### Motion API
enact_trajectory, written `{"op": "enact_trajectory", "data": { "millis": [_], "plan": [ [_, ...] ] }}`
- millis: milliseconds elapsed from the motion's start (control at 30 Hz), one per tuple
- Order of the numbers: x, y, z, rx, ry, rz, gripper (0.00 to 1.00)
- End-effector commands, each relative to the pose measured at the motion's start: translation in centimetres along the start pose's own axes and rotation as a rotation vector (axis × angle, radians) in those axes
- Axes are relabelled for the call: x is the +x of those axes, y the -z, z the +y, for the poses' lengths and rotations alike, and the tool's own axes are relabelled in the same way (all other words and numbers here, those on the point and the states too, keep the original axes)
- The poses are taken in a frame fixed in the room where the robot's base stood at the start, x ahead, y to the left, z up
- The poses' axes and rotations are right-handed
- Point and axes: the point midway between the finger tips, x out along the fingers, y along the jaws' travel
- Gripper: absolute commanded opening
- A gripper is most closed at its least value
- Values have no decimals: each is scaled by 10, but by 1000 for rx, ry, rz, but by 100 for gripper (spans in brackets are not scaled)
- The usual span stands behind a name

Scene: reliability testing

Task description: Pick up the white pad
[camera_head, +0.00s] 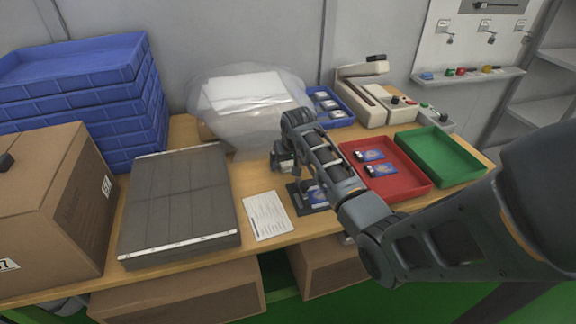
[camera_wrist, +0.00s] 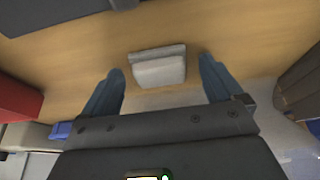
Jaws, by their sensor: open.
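The white pad (camera_wrist: 160,73) is a small, pale, block-like piece with a greyer strip along its far edge. It lies on the wooden table (camera_wrist: 235,30) in the wrist view. My gripper (camera_wrist: 160,65) is open, with one blue-grey finger on each side of the pad and a gap to both. I cannot tell how far above the table the fingertips are. In the head view my gripper (camera_head: 283,162) points down over the table, and I cannot make out the pad there; the gripper seems to hide it.
A clear plastic bag of white sheets (camera_head: 245,92) stands behind my gripper. A dark slatted panel (camera_head: 180,200) lies left, a printed sheet (camera_head: 268,215) in front. A small black stand (camera_head: 297,204), a red tray (camera_head: 408,186) and a green tray (camera_head: 440,155) are to the right.

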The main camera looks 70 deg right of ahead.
Motion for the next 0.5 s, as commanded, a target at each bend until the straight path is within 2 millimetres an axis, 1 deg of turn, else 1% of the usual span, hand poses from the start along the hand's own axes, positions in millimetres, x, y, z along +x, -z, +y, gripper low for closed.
{"op": "enact_trajectory", "data": {
  "millis": [133, 167, 500],
  "plan": [
    [0, 0, 0, 0, 0, 0, 94],
    [0, 0, 0, 0, 0, 0, 92],
    [0, 0, 0, 0, 0, 0, 59]
  ]
}}
